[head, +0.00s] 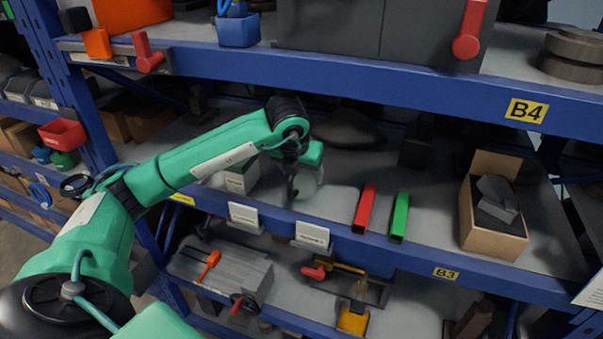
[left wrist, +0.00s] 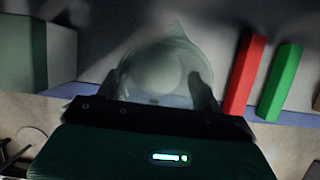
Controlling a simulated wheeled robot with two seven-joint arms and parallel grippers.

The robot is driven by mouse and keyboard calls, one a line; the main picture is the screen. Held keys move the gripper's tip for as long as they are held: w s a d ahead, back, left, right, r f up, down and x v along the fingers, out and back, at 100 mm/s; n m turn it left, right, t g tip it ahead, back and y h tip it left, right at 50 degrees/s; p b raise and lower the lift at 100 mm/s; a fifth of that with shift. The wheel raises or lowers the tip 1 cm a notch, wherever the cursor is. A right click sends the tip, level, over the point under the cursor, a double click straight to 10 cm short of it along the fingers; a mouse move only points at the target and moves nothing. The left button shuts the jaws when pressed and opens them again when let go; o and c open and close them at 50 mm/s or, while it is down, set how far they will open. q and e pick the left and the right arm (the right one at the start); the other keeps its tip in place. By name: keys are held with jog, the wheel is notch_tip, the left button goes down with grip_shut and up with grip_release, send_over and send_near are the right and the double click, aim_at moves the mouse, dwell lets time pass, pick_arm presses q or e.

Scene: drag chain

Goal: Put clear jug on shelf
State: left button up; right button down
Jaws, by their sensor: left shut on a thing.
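The clear jug (head: 307,183) is at the middle shelf, near its front edge and left of the red bar. In the left wrist view the jug (left wrist: 165,70) shows from above, with its spout pointing away. My left gripper (head: 292,190) comes in from the left and is shut on the jug. In the left wrist view its dark fingers (left wrist: 163,100) lie at the jug's near side. The shelf (head: 430,220) is grey with a blue front rail. I cannot tell whether the jug's base touches it. My right gripper is not in view.
A red bar (head: 365,208) and a green bar (head: 400,216) lie just right of the jug. A white and green box (head: 241,178) stands to its left. An open cardboard box (head: 490,228) stands farther right. The blue upper rail (head: 400,87) runs above.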

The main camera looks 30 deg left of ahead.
aim_at(302, 181)
pick_arm(q)
jog(key=shift+w+f+p, duration=0.15)
jog(key=shift+f+p, duration=0.25)
jog(key=shift+p, duration=0.1)
jog(key=shift+f+p, duration=0.65)
jog(key=shift+f, duration=0.85)
jog(key=o, duration=1)
jog(key=shift+r, duration=0.25)
